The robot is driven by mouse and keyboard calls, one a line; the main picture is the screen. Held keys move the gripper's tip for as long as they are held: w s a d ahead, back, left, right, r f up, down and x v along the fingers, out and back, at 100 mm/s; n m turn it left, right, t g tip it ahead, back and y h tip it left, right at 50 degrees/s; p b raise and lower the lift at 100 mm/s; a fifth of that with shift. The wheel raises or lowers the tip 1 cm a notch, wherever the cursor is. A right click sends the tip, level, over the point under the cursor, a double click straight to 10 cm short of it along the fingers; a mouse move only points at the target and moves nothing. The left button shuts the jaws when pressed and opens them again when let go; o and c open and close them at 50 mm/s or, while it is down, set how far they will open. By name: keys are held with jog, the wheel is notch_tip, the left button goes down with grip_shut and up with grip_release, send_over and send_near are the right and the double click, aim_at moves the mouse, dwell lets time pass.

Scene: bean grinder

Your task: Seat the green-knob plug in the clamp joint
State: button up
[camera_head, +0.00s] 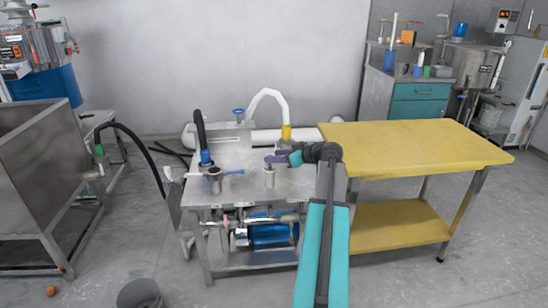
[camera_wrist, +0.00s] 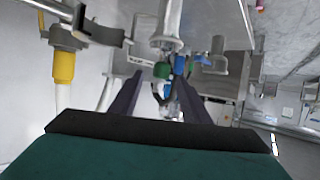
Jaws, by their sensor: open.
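My gripper (camera_head: 276,158) is above the steel cart, at its right side, with my arm reaching in from the lower right. In the wrist view its two dark fingers (camera_wrist: 158,78) are apart. A green knob (camera_wrist: 162,70) shows between the fingertips, and I see no finger closed on it. A flanged steel pipe end (camera_wrist: 165,42) shows just above the knob in that view. An upright steel pipe (camera_head: 268,178) stands on the cart below my gripper in the head view. I cannot tell whether the knob's plug is in that pipe; the clamp joint is not clear.
A yellow fitting (camera_head: 286,132) with a white hose stands behind my gripper. A blue fitting (camera_head: 206,157) with a black hose stands on the cart (camera_head: 240,190) to the left. A yellow table (camera_head: 420,145) with a bare top adjoins on the right. A steel tank (camera_head: 40,185) stands left.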

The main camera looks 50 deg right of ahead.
jog(key=v, duration=1.2)
jog(key=shift+s+p, duration=0.2)
jog(key=shift+p, duration=0.15)
jog(key=shift+w, duration=0.1)
